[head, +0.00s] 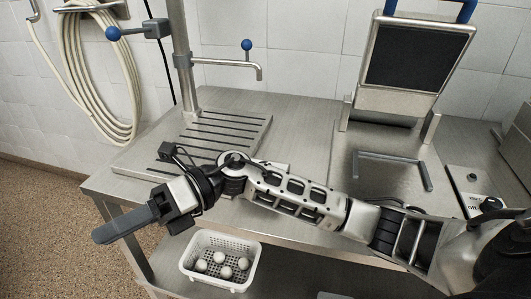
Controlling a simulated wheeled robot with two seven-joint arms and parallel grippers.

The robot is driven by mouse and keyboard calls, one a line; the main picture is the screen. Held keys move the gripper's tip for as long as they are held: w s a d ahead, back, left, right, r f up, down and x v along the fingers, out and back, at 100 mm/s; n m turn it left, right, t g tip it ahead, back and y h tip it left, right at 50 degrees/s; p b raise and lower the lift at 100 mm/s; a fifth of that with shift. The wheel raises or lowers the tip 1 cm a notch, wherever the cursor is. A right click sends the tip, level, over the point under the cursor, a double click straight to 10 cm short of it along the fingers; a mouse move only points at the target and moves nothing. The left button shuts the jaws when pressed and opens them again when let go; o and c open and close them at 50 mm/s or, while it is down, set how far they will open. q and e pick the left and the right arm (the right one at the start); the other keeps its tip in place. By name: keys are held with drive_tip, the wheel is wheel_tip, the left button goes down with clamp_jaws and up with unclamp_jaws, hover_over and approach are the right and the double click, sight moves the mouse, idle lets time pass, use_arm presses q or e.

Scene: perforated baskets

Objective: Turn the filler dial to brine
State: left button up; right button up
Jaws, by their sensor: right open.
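The filler's steel column (181,62) stands at the back left of the steel bench, with a spout (230,64) and blue ball-ended levers. A black dial (491,204) sits on a pale panel (475,203) at the right edge, with small lettering that seems to read "off"; my arm partly covers it. No brine marking is readable. My right gripper (106,234) is empty at the left, pointing left past the bench's front corner, far from the dial. Its dark fingers overlap in this view. My left gripper is not in view.
A white perforated basket (190,270) with several white balls stands below the bench front. A slotted drain plate (235,123) lies under the spout. A steel press-like unit (414,58) stands at the back right. A hose (81,91) hangs on the wall.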

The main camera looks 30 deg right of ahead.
drive_tip(key=w+d+n+h+p, duration=0.1)
drive_tip(key=w+d+n+h, duration=0.3)
drive_tip(key=d+n+h, duration=0.35)
wheel_tip(320, 180, up, 9)
drive_tip(key=m+t+h+p, duration=0.1)
drive_tip(key=m+t+h, duration=0.1)
drive_tip(key=h, duration=0.9)
hover_over(265, 161)
drive_tip(key=s, duration=0.1)
drive_tip(key=f, duration=1.5)
drive_tip(key=shift+a+f+p, duration=0.3)
drive_tip(key=shift+c, duration=0.3)
drive_tip(key=c, duration=0.9)
